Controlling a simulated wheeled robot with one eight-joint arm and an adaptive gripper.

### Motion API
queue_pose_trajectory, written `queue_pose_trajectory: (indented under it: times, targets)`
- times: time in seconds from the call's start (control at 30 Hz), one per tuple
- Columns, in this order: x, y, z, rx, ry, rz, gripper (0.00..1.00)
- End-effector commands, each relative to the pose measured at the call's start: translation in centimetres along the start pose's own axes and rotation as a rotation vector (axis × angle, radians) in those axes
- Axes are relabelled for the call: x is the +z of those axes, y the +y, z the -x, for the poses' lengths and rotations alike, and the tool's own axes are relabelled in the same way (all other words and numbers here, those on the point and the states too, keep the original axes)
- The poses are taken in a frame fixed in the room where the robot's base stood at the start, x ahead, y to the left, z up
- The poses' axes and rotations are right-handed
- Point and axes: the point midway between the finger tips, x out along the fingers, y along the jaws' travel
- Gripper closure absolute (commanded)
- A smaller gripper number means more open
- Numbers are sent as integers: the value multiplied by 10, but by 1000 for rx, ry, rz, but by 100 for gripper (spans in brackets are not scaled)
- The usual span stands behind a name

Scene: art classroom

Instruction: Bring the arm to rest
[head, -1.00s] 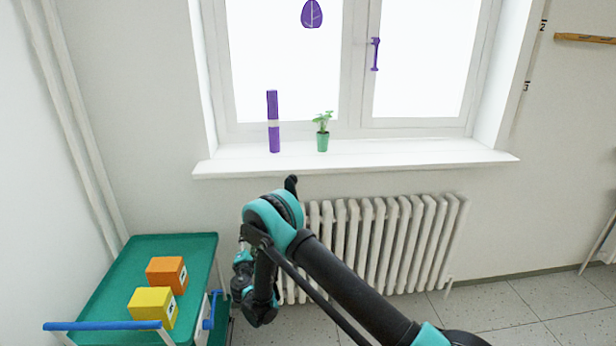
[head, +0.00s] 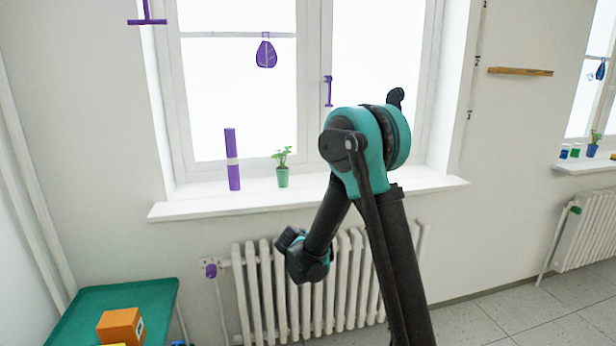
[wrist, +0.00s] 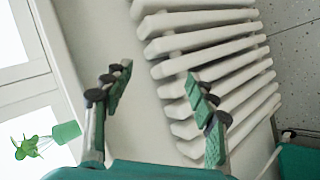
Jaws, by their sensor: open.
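My gripper (wrist: 158,83) shows in the wrist view with its two green-padded fingers spread wide apart and nothing between them. It faces the white radiator and wall. In the head view my arm is raised and folded in front of the window and radiator. The gripper itself cannot be made out there.
A white radiator (head: 262,290) stands under the windowsill (head: 330,200). A purple tube (head: 232,175) and a potted plant (head: 282,175) stand on the sill. A green-topped cart (head: 150,294) with an orange box (head: 118,327) is at lower left. Floor at the right is clear.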

Motion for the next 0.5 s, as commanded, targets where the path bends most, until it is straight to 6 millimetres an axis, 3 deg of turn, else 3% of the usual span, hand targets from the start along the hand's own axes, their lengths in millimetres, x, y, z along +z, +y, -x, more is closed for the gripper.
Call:
queue_pose_trajectory:
  times: [0.03,0.2,0.5]
  targets:
    - [23,8,8,-25,-26,-46,42]
    - [90,20,38,-117,-103,-210,42]
    - [194,8,104,-273,-226,-503,42]
